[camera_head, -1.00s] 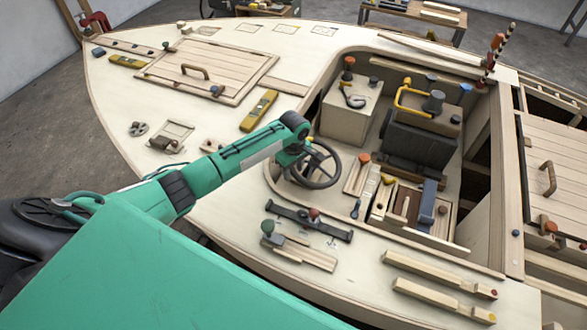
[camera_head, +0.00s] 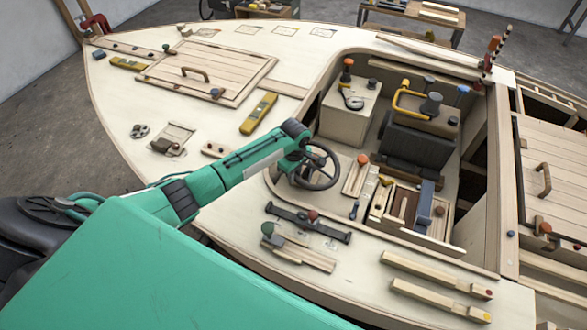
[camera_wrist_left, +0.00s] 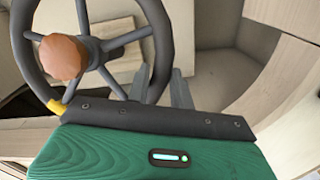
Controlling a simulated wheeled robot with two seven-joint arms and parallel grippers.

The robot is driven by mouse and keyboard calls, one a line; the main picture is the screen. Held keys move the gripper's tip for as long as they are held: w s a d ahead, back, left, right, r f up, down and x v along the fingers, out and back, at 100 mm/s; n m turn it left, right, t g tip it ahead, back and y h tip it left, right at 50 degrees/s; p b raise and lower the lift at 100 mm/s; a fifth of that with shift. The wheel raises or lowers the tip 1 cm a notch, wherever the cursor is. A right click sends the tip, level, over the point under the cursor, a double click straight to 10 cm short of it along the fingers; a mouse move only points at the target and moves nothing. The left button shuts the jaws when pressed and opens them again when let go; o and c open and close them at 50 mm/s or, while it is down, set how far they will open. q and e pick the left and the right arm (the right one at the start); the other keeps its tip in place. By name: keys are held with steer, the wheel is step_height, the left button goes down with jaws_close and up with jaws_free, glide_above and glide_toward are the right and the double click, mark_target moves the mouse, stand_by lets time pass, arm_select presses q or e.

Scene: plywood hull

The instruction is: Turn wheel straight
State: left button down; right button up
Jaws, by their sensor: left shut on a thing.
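The dark steering wheel (camera_head: 336,172) stands at the left edge of the cockpit opening, in the middle of the head view. In the left wrist view the wheel (camera_wrist_left: 160,30) shows its grey rim, its spokes and an orange-brown rounded knob (camera_wrist_left: 62,57) over the middle. A yellow mark (camera_wrist_left: 56,106) sits at its lower left rim. My left gripper (camera_head: 298,168) is shut on the rim. Its fingers (camera_wrist_left: 162,88) straddle the rim at the lower right in the wrist view. The green arm hides part of the wheel in the head view. My right gripper is not in view.
A dark bar with knobs (camera_head: 308,222) and wooden pieces lie on the deck just in front of the wheel. A yellow level (camera_head: 259,113) lies behind the arm. The cockpit right of the wheel holds a pale box (camera_head: 346,122) and a dark seat (camera_head: 412,143).

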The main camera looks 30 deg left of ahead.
mark_target(312, 187)
arm_select(q)
steer(key=d+n+p, duration=0.1)
steer(key=p, duration=0.1)
steer(key=s+d+n+t+p, duration=0.1)
steer(key=n+p, duration=0.1)
steer(key=shift+d+f+p, duration=0.15)
steer(key=shift+d+p, duration=0.15)
steer(key=shift+p, duration=0.1)
steer(key=shift+s+d+f+n+p, duration=0.15)
steer(key=shift+d+n+p, duration=0.15)
steer(key=shift+n+p, duration=0.15)
steer(key=shift+d+f+n+t+y+p, duration=0.2)
steer(key=shift+d+f+n+p, duration=0.1)
steer(key=shift+d+n, duration=0.25)
steer(key=shift+d+f+n+t+y+p, duration=0.1)
steer(key=shift+d+f+n+y+p, duration=0.2)
steer(key=shift+n, duration=0.3)
steer(key=shift+w+d+f+n+t, duration=0.15)
steer(key=shift+d+n, duration=0.25)
steer(key=shift+n, duration=0.2)
steer(key=shift+w+d+f+n+t, duration=0.15)
steer(key=shift+d+n, duration=0.25)
steer(key=shift+n, duration=0.2)
steer(key=c, duration=1.3)
jaws_free()
steer(key=shift+o, duration=0.2)
steer(key=shift+d+r, duration=0.1)
steer(key=shift+r, duration=0.05)
